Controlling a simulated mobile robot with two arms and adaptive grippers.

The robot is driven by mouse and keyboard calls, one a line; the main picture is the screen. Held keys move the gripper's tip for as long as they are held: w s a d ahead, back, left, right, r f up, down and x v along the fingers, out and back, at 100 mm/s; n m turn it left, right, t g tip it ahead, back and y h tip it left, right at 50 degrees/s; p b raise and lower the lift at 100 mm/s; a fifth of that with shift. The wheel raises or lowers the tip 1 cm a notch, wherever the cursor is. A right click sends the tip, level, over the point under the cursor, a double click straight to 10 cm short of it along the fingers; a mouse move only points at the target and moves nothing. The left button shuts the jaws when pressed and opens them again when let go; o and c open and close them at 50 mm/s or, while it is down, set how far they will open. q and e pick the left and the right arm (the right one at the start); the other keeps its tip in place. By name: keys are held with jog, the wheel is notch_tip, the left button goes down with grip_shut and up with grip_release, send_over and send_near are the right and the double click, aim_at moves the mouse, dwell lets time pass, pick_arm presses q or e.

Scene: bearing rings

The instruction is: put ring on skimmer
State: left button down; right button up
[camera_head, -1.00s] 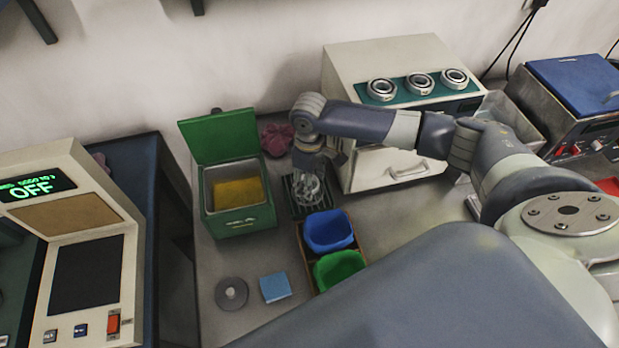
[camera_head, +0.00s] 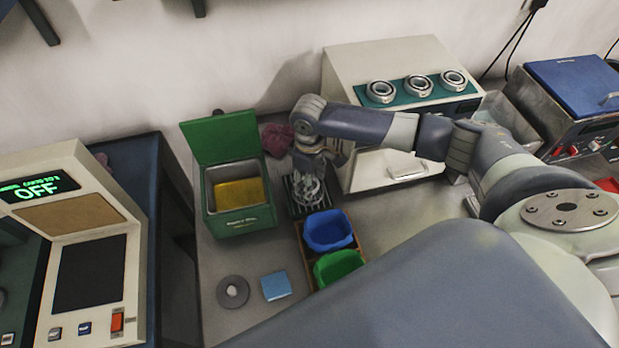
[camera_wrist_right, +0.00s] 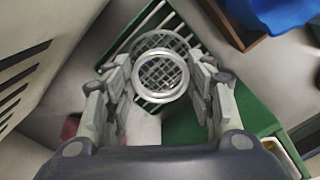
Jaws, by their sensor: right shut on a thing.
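A shiny metal ring (camera_wrist_right: 160,96) sits between the fingers of my right gripper (camera_wrist_right: 163,82) in the right wrist view. The gripper is shut on it. A round wire-mesh skimmer (camera_wrist_right: 162,40) shows beneath the ring and through its opening. The ring overlaps the mesh in this view; whether they touch I cannot tell. In the head view my right gripper (camera_head: 309,182) points down over the dark slatted rack (camera_head: 293,190), and the ring is hard to make out there. My left gripper is not in view.
Three other rings (camera_head: 418,86) sit on the cream machine at the back. A green open-lidded box (camera_head: 240,222) stands left of the gripper. Blue (camera_head: 328,230) and green (camera_head: 338,265) bins are in front. A grey disc (camera_head: 233,292) and blue block (camera_head: 276,286) lie nearby.

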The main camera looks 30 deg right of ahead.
jog(key=shift+f, duration=0.85)
dwell(1.1)
dwell(0.4)
jog(key=o, duration=1.1)
jog(key=shift+o, duration=0.2)
notch_tip(320, 180, up, 6)
jog(key=p, duration=0.7)
jog(key=shift+r, duration=0.1)
